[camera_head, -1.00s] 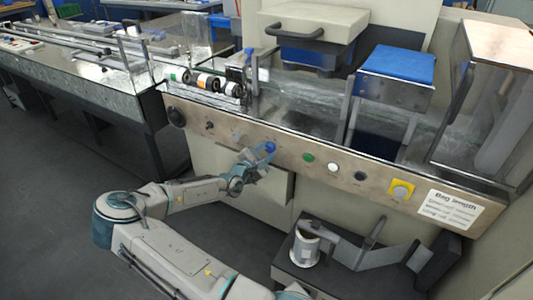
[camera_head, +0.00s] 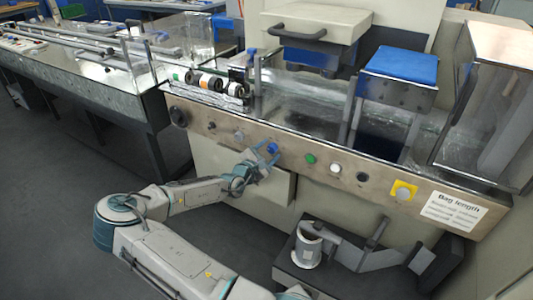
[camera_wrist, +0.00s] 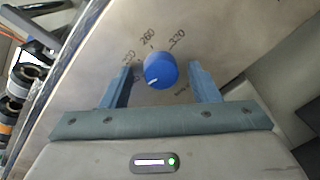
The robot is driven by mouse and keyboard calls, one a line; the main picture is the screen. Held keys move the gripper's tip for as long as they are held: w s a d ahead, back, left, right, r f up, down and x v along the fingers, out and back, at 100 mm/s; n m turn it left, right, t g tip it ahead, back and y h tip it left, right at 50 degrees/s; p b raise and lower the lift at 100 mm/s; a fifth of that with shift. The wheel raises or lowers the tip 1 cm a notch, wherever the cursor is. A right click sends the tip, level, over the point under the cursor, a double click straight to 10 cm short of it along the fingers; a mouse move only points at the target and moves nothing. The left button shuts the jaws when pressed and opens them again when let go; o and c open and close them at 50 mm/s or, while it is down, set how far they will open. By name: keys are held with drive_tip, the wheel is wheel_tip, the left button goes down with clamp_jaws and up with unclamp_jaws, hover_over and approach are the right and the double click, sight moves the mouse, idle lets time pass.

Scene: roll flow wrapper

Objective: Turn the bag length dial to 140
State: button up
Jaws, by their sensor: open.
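The bag length dial is a round blue knob (camera_wrist: 160,70) on the metal front panel; it also shows in the head view (camera_head: 272,148). A white pointer line on it points toward the lower left in the wrist view. Printed numbers 260 and 320 are readable above it; a further number at the left is partly hidden by a finger, and small marks at lower right are unreadable. My gripper (camera_wrist: 159,69) is open, one finger on each side of the dial, with visible gaps between fingers and knob. It also shows in the head view (camera_head: 266,156).
Along the panel (camera_head: 335,155) sit a grey knob (camera_head: 239,135), a green button (camera_head: 311,159), a white button (camera_head: 336,169), a black knob (camera_head: 362,178) and a yellow-backed button (camera_head: 403,191). A bag length label (camera_head: 453,211) is at right.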

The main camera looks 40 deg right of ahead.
drive_tip(key=v, duration=1.3)
drive_tip(key=shift+a, duration=0.4)
drive_tip(key=shift+s, duration=0.1)
